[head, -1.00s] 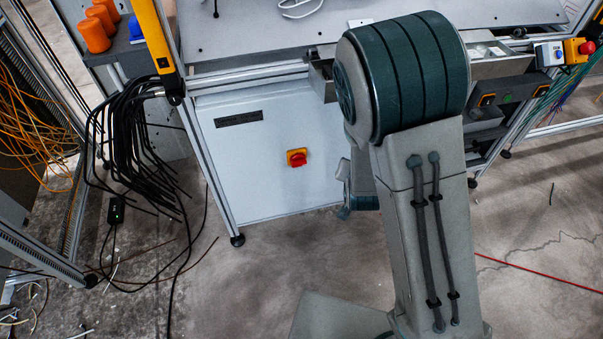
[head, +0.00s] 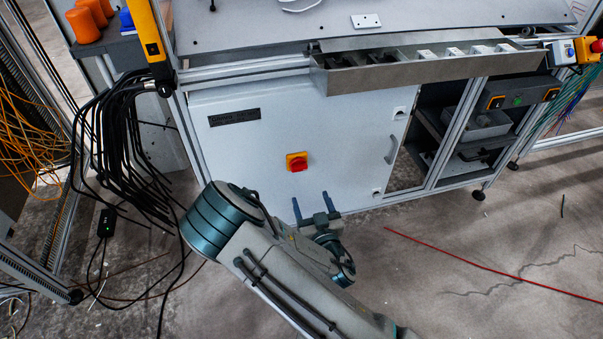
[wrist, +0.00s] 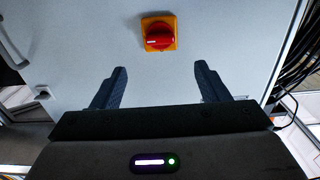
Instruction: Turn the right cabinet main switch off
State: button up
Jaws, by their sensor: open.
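The main switch is a red rotary knob on a yellow-orange square plate (head: 297,161), on the front of the white cabinet door (head: 345,130). In the wrist view the switch (wrist: 158,36) is at the top centre, with its red handle lying roughly sideways and a white mark at its left. My gripper (head: 312,203) is open and empty, below the switch in the head view and apart from it. In the wrist view my gripper (wrist: 160,70) shows two dark fingers spread wide, with the switch beyond and between them. Nothing hides the switch.
A metal trough (head: 430,65) runs along the worktop edge above the door. The door handle (head: 391,150) is on its right side. Black cables (head: 125,140) hang left of the cabinet. An open shelf bay (head: 470,125) is at the right. The floor in front is mostly clear.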

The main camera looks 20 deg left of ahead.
aim_at(300, 170)
jog(key=b+x, duration=0.1)
jog(key=x, duration=1.1)
jog(key=shift+w, duration=0.1)
